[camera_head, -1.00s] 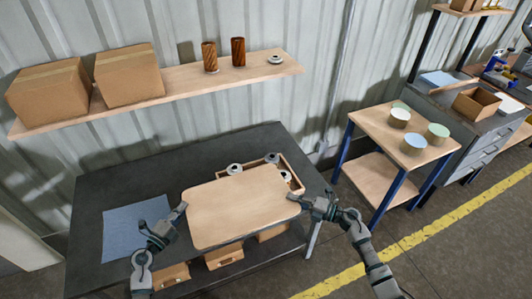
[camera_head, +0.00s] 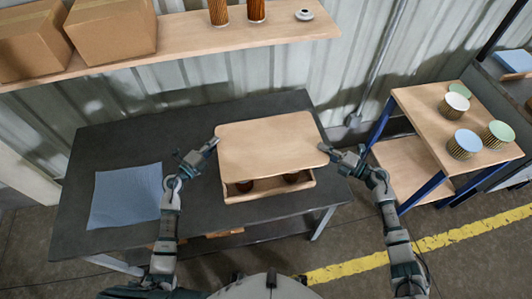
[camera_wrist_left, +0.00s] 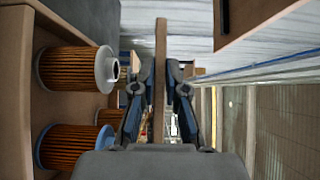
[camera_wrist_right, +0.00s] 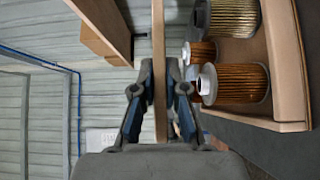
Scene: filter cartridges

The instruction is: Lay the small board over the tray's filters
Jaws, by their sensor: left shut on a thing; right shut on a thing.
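The small board (camera_head: 268,143) is a light wooden panel with rounded corners, held over the tray (camera_head: 270,194) in the head view. My left gripper (camera_head: 213,143) is shut on its left edge and my right gripper (camera_head: 325,149) on its right edge. The board's edge shows between the fingers in the left wrist view (camera_wrist_left: 160,75) and the right wrist view (camera_wrist_right: 159,70). Filters with orange pleats stand in the tray, seen in the left wrist view (camera_wrist_left: 72,70) and right wrist view (camera_wrist_right: 240,84). A gap shows between board and filters. The board hides most filters in the head view.
A blue cloth (camera_head: 125,195) lies on the left of the dark table (camera_head: 105,150). A shelf (camera_head: 190,55) with boxes and filters runs behind. A side table (camera_head: 420,105) at right carries several filters. Dark tabletop around the tray is bare.

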